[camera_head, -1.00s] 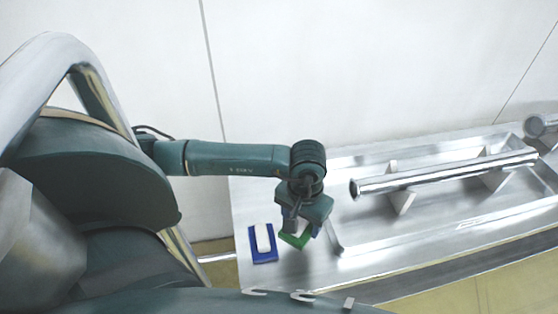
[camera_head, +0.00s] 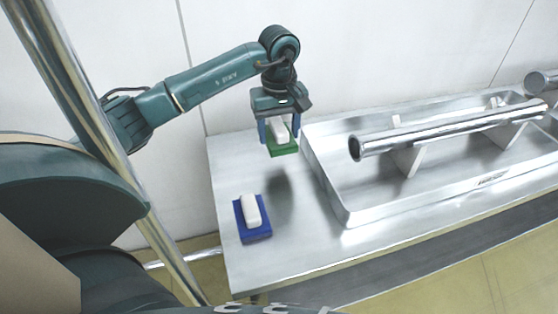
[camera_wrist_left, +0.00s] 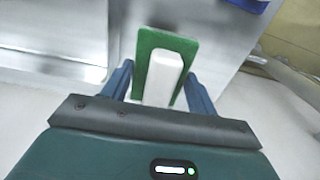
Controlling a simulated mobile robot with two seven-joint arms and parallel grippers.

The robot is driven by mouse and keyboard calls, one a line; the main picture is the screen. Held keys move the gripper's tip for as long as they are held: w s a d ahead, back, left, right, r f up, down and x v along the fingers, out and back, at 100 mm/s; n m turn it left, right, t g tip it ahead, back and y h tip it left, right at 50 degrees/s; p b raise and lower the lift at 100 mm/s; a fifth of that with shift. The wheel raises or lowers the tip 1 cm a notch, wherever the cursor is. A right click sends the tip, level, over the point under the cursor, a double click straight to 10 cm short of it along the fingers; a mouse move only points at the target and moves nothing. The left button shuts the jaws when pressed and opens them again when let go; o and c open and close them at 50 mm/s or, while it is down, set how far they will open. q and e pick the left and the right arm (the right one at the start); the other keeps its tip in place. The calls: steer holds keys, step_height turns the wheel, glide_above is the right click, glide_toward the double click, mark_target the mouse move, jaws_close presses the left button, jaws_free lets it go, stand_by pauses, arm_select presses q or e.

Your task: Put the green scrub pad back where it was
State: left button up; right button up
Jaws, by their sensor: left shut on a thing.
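My left gripper (camera_head: 279,130) is shut on the green scrub pad (camera_head: 285,151), which has a white block-shaped handle on its upper side. The gripper holds the pad above the steel table, and a shadow lies on the table below it. In the left wrist view the pad (camera_wrist_left: 150,42) shows between the two blue fingers (camera_wrist_left: 160,85), with its white handle (camera_wrist_left: 162,78) toward the camera. My right gripper is in neither view.
A blue pad with a white handle (camera_head: 252,218) lies on the steel table (camera_head: 300,257), nearer the front left. A shallow steel tray (camera_head: 345,213) is to the right, with a shiny pipe (camera_head: 450,133) lying on white supports. The table is bare around the blue pad.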

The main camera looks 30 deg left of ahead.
mark_target(279, 125)
arm_select(q)
steer(key=shift+f, duration=3.4)
steer(key=shift+f+b, duration=0.1)
steer(key=shift+b, duration=0.2)
steer(key=shift+f, duration=0.15)
steer(key=o, duration=0.9)
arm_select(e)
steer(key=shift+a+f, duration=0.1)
arm_select(q)
steer(key=shift+r, duration=0.4)
step_height(279, 125, up, 10)
steer(key=shift+r+p, duration=0.25)
steer(key=shift+p, duration=0.3)
steer(key=shift+r, duration=0.6)
